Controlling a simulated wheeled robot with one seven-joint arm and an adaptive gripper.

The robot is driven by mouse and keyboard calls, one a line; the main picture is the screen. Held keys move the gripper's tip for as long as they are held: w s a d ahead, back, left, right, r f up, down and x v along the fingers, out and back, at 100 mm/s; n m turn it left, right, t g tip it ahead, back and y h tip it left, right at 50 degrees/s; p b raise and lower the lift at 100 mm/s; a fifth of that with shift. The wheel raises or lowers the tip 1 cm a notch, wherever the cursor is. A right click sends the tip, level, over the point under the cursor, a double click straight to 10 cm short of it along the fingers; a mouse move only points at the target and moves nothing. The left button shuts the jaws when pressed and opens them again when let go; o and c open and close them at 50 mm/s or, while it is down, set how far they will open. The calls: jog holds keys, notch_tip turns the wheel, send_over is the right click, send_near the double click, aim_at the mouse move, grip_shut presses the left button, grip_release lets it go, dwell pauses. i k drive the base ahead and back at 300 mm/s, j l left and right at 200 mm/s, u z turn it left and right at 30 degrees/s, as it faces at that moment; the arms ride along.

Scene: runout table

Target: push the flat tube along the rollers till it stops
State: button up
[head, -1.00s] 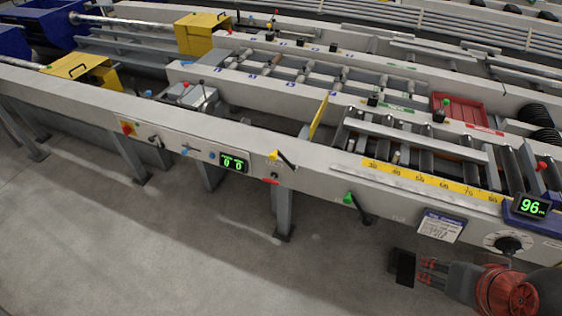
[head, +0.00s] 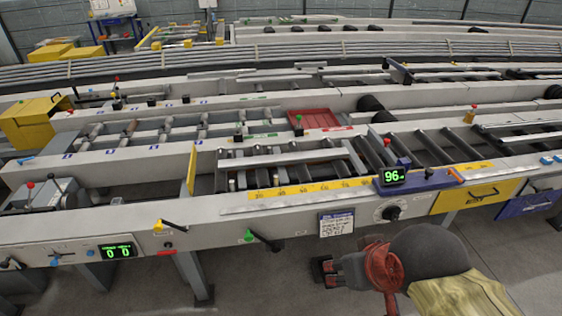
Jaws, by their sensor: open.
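The flat tube (head: 283,158) is a long pale grey bar. It lies lengthwise across the dark rollers of the near runout table, behind the yellow number scale (head: 310,188). A thin upright yellow plate (head: 192,170) stands to the left of the tube, with a gap between them. My gripper (head: 322,270) is in front of the table and below its front rail, well apart from the tube. Its dark fingers point left. It looks empty, and the fingers are small in the picture.
A green-knobbed lever (head: 262,239) and a yellow-knobbed lever (head: 172,225) stick out from the front rail (head: 290,216). A red tray (head: 314,118) lies behind. Floor in front is clear.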

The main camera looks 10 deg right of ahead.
aim_at(258, 162)
jog(key=i+l+u, duration=0.2)
jog(key=i+l, duration=0.2)
jog(key=l, duration=0.25)
jog(key=i+l+u, duration=0.1)
jog(key=l, duration=0.25)
jog(key=i+l+u, duration=0.1)
jog(key=i+l, duration=0.15)
jog(key=l, duration=0.15)
jog(key=i+l, duration=0.15)
jog(key=l, duration=0.2)
jog(key=i+l+u, duration=0.15)
jog(key=l, duration=0.25)
jog(key=i+l+u, duration=0.1)
jog(key=l, duration=0.3)
jog(key=i+l+u, duration=0.1)
jog(key=l, duration=0.3)
